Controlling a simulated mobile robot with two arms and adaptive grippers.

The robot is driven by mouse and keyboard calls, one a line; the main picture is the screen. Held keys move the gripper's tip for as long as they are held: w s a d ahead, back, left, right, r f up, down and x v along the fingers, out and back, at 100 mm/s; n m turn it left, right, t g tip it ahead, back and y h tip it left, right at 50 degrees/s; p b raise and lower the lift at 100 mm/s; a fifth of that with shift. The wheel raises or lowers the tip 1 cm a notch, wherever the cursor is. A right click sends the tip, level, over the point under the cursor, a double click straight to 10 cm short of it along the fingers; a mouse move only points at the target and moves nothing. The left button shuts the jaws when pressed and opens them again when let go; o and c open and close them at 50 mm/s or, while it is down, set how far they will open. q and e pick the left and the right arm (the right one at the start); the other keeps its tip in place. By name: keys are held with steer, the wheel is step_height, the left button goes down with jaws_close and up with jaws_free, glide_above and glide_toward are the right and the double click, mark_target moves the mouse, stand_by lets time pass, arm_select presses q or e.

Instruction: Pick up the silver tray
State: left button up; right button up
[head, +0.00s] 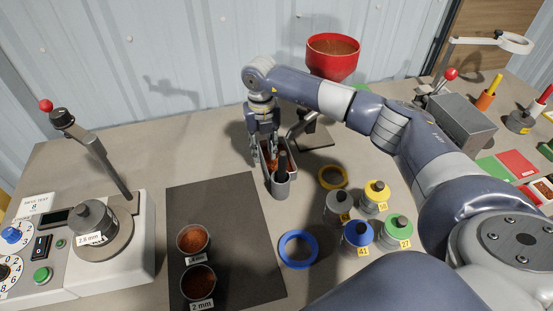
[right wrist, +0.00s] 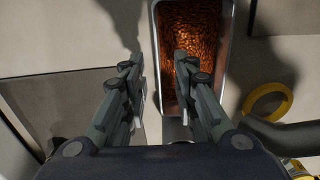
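The silver tray (head: 292,162) is a long narrow metal tray holding copper-coloured granules, on the table near the middle of the head view. It also shows in the right wrist view (right wrist: 230,45), running away from the gripper. My right gripper (head: 264,153) is over the tray's left side in the head view. In the right wrist view the gripper (right wrist: 158,60) has its fingers apart, with the tray's left wall seen between them; one finger overlaps the granules. I cannot tell whether they touch the tray. My left gripper is not in view.
A red hopper (head: 333,64) stands behind. A yellow ring (head: 332,177), a blue ring (head: 298,249) and several numbered weights lie right. A dark mat (head: 225,222) with two granule cups lies left.

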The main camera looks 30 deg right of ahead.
mark_target(263, 158)
step_height(263, 158, down, 3)
steer(key=shift+a+f+p, duration=0.1)
steer(key=shift+f+p, duration=0.1)
steer(key=shift+p, duration=0.4)
steer(key=shift+f, duration=0.3)
jaws_close()
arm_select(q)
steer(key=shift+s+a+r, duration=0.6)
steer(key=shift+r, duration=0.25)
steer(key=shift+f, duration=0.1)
arm_select(e)
steer(key=shift+r, duration=0.15)
